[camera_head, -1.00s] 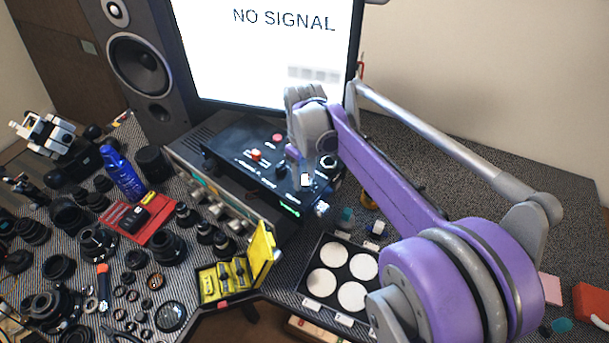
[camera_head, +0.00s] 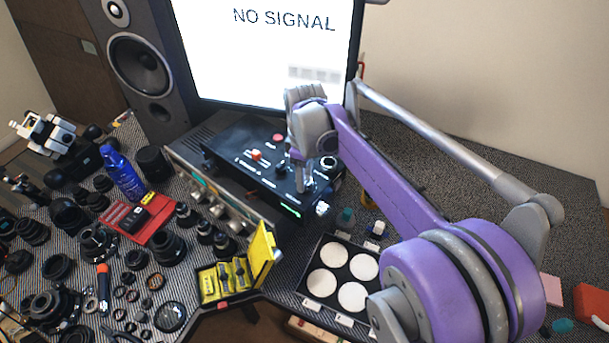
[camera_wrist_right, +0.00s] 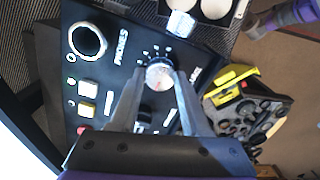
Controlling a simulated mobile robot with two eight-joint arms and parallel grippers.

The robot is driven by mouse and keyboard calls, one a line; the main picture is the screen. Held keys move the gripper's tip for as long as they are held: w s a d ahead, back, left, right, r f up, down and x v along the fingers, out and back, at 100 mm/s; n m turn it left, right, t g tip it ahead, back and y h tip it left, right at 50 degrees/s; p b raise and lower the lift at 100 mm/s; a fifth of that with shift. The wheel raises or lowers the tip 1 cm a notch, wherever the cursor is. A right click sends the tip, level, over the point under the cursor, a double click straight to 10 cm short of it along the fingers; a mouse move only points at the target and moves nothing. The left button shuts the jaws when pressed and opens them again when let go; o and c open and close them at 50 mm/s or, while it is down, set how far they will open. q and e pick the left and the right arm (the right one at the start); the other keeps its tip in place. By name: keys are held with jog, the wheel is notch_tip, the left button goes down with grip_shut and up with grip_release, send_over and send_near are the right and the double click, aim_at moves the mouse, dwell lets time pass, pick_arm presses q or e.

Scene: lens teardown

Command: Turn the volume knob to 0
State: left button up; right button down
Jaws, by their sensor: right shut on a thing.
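The black control box (camera_head: 232,150) stands below the monitor, and its panel also shows in the wrist view (camera_wrist_right: 190,130). The volume knob (camera_wrist_right: 159,72), a light, round knob with scale marks around it, sits on that panel beside the ring-shaped phones socket (camera_wrist_right: 88,40). My right gripper (camera_wrist_right: 158,80) is shut on the knob, one finger on each side of it. In the head view, my right gripper (camera_head: 305,184) reaches down to the box's right part and hides the knob. The knob's exact setting is too blurred to read. My left gripper is not in view.
Lit buttons (camera_wrist_right: 87,89) and a dark knob (camera_wrist_right: 145,115) are close to the fingers. A tray with white discs (camera_head: 312,266) and an open yellow case (camera_head: 262,254) lie in front of the box. Lens parts crowd the left side. The monitor (camera_head: 270,60) stands behind.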

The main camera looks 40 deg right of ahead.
jog(key=shift+c, duration=1.8)
grip_release()
notch_tip(320, 180, up, 11)
jog(key=shift+p, duration=0.3)
jog(key=s+a+f+m+t, duration=0.5)
jog(key=s+a+f, duration=0.8)
jog(key=f, duration=0.3)
jog(key=shift+a+f+m+t, duration=0.3)
jog(key=shift+a+m, duration=0.3)
jog(key=shift+a, duration=0.3)
